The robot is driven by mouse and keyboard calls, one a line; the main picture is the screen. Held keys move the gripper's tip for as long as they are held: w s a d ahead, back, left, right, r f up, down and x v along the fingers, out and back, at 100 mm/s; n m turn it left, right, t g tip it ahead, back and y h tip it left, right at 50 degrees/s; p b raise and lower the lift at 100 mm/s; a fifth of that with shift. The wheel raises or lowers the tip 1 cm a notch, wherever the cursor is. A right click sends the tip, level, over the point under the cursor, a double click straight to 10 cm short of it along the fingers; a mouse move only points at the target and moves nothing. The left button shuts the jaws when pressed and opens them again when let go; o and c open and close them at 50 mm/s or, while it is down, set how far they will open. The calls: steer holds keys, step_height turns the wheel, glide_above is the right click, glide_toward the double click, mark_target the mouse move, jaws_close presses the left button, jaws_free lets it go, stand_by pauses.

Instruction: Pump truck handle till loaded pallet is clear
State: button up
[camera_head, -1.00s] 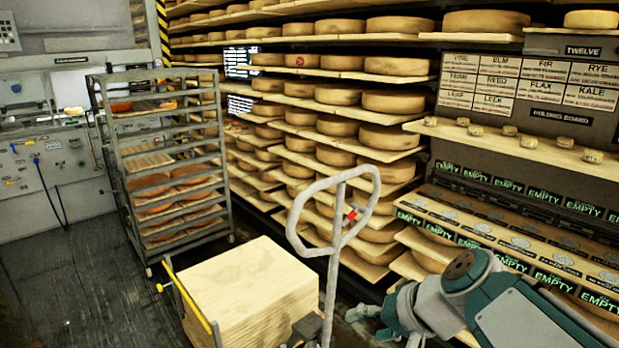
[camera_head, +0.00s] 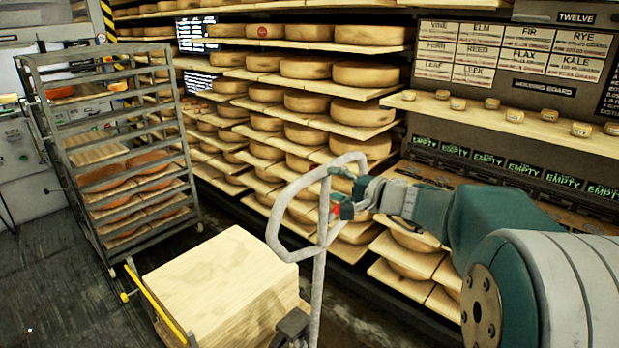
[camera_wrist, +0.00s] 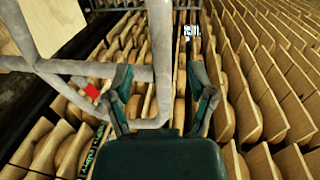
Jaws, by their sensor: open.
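The grey looped truck handle (camera_head: 275,222) stands upright at the centre of the head view, with a small red part on it. Its loop also shows in the wrist view (camera_wrist: 160,35). My gripper (camera_head: 345,205) is at the right side of the loop. In the wrist view my gripper (camera_wrist: 162,80) is open, and one bar of the loop shows between its fingers; I cannot tell if they touch. The load of pale wooden boards (camera_head: 220,290) is low at the left of the handle. The pallet under it and the floor contact are hidden.
A wheeled metal rack (camera_head: 110,150) with cheese stands at the left. Shelves of cheese wheels (camera_head: 345,110) fill the back. A holding board (camera_head: 520,55) and a ledge with small cheeses (camera_head: 480,110) are at the right. A yellow bar (camera_head: 160,310) edges the load. Dark floor is clear at lower left.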

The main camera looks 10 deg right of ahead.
mark_target(315, 180)
steer(key=x, duration=0.7)
steer(key=shift+a, duration=0.25)
steer(key=shift+d, duration=0.1)
steer(key=shift+c, duration=0.4)
jaws_close()
